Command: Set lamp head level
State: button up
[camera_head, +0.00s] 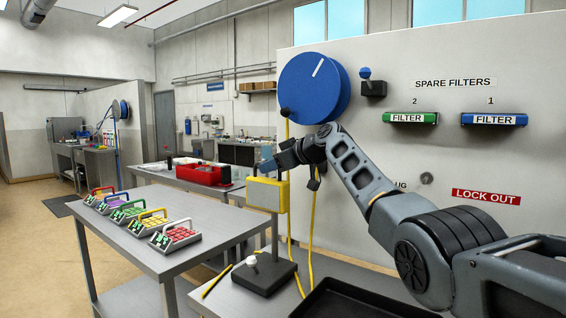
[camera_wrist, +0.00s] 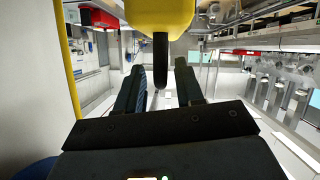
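The lamp head (camera_head: 268,194) is a yellow box on a thin post above a dark square base (camera_head: 265,277) on the bench. It looks close to level in the head view, but I cannot tell any small tilt. In the wrist view its yellow body (camera_wrist: 160,12) fills the top middle. The fingers are apart, with gaps showing on both sides of the handle. In the head view my gripper (camera_head: 270,163) is at the lamp head's top, its fingertips partly hidden.
A white knob (camera_head: 251,261) stands by the base. A black tray (camera_head: 350,302) lies in front. A blue reel (camera_head: 312,88) with yellow cable hangs on the panel behind. Several keypad boxes (camera_head: 175,237) stand on the left table (camera_head: 190,209).

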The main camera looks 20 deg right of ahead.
jog(key=b+v, duration=0.1)
jog(key=v, duration=0.6)
dwell(0.4)
jog(key=shift+s+f, duration=0.1)
jog(key=shift+s, duration=0.05)
